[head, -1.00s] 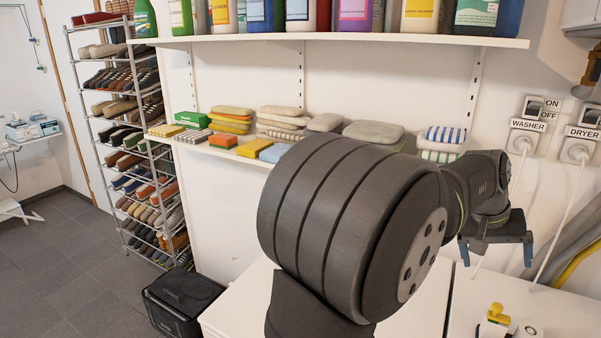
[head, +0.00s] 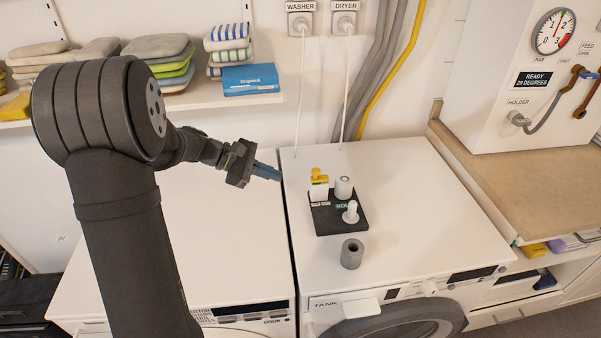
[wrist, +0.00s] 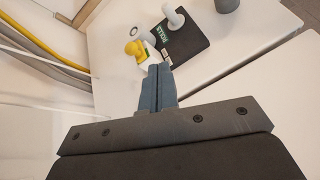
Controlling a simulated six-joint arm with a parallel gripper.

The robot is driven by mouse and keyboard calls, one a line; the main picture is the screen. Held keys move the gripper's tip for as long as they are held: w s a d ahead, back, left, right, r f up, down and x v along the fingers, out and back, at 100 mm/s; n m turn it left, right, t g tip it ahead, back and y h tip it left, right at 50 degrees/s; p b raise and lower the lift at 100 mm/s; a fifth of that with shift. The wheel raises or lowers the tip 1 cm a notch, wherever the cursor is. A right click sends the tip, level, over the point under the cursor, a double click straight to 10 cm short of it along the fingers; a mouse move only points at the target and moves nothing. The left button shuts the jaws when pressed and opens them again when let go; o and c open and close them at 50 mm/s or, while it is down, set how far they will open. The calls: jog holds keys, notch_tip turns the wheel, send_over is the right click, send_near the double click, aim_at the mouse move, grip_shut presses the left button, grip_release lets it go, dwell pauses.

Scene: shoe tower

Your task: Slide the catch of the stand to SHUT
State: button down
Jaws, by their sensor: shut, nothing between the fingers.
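The stand (head: 349,224) is a small black plate on top of the white machine on the right. A yellow catch (head: 319,177) sits on a white block at its back left; its labels are too small to read. Two pale upright pieces also stand on the plate, beside a label. My gripper (head: 268,172) is to the left of the catch and apart from it, above the seam between the two machines. Its blue fingers are together and empty. In the wrist view the fingers (wrist: 158,85) point toward the yellow catch (wrist: 134,48) and the black plate (wrist: 178,40).
A grey hollow cylinder (head: 352,253) stands on the machine in front of the stand. White cords and grey and yellow hoses (head: 395,70) run down the wall behind. The white machine top (head: 420,190) to the right of the stand is clear.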

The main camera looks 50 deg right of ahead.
jog(key=w+a+f+n+h, duration=0.1)
jog(key=w+a+n+h, duration=0.1)
jog(key=w+n+h, duration=0.3)
jog(key=shift+a+f+n, duration=0.3)
jog(key=shift+f+n, duration=0.1)
jog(key=shift+n, duration=0.4)
jog(key=shift+d, duration=0.1)
send_near(320, 175)
jog(key=s+d+r, duration=0.1)
jog(key=s+d, duration=0.2)
jog(key=shift+a+r, duration=0.1)
jog(key=shift+a, duration=0.05)
